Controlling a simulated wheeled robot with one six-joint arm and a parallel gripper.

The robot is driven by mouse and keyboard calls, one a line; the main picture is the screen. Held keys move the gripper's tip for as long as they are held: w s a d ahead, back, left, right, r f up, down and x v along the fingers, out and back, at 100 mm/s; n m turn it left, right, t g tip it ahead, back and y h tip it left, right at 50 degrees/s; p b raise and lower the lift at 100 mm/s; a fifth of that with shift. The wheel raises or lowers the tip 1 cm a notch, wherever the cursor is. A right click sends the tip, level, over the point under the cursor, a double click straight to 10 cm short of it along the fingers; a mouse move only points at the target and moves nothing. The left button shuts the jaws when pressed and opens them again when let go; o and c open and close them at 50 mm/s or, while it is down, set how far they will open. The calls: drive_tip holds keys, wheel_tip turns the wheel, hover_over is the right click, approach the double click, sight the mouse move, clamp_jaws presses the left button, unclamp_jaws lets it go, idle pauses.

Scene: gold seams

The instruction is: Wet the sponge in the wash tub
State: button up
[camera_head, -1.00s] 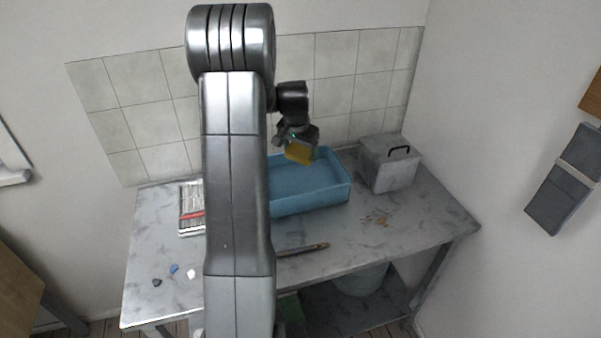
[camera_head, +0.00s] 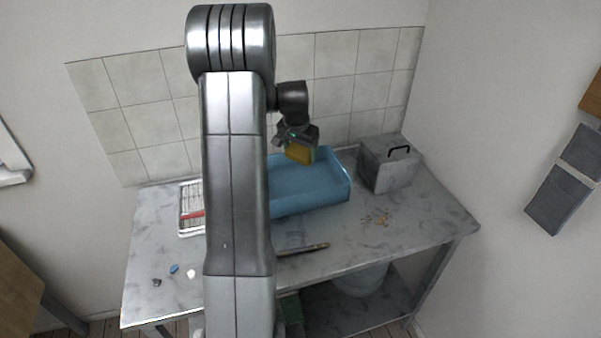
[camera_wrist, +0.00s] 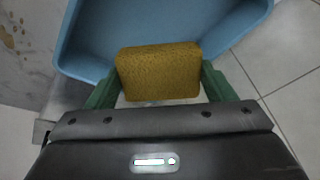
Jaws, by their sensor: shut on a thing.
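The sponge (camera_head: 299,153) is a yellow block. In the wrist view the sponge (camera_wrist: 160,72) sits between the two green fingers of my gripper (camera_wrist: 158,88), which is shut on it. In the head view my gripper (camera_head: 299,146) holds it above the back part of the blue wash tub (camera_head: 310,202). The tub's blue wall also shows in the wrist view (camera_wrist: 80,45), beyond the sponge. My arm hides the tub's left end in the head view. I cannot tell the water level.
A grey box (camera_head: 388,166) with a black handle stands right of the tub. A rack (camera_head: 191,210) with a red item lies to the left. A thin tool (camera_head: 303,249) lies in front. Small pebbles (camera_head: 174,268) lie at the front left. Tiles line the wall behind.

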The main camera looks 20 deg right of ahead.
sight(301, 147)
drive_tip(key=shift+r+p, duration=1.25)
drive_tip(key=shift+r, duration=0.85)
drive_tip(key=shift+f, duration=0.1)
